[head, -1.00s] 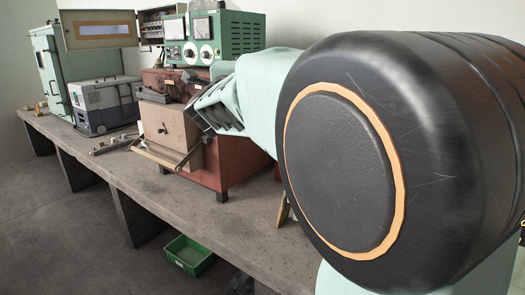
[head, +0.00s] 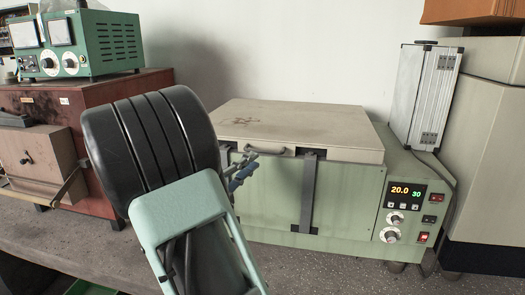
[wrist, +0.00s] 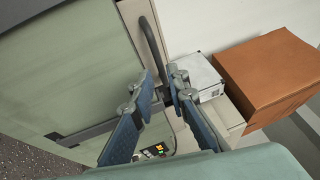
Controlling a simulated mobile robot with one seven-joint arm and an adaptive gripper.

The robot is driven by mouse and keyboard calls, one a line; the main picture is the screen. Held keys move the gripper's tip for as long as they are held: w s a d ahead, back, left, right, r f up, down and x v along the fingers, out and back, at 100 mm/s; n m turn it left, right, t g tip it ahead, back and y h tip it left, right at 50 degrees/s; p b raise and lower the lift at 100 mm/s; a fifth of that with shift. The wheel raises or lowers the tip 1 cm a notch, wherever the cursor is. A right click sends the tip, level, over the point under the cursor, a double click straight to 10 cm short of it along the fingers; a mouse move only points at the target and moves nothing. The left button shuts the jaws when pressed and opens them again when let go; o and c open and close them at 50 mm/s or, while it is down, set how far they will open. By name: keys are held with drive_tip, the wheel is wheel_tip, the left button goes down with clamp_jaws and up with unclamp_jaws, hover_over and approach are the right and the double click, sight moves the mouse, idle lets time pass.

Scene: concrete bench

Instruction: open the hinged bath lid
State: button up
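The bath is a pale green box (head: 275,200) with a beige lid (head: 300,125) lying flat and closed on top. A dark curved handle (head: 266,150) is on the lid's front edge; it also shows in the wrist view (wrist: 152,45). My gripper (head: 250,162) is at the front of the bath, close to the handle, partly hidden behind my arm in the head view. In the wrist view, its two blue fingers (wrist: 161,82) stand apart with a gap, and the handle's near end is at their tips. I cannot tell whether they touch it.
A control panel (head: 405,205) with a lit display is right of the lid. A silver case (head: 425,95) stands behind it, close to the lid's right side. A red furnace (head: 80,100) is at left. The wall (head: 290,50) behind the lid is bare.

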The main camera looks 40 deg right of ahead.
sight(264, 151)
drive_tip(key=p+x, duration=0.1)
drive_tip(key=x, duration=0.6)
drive_tip(key=shift+w+a, duration=0.1)
clamp_jaws()
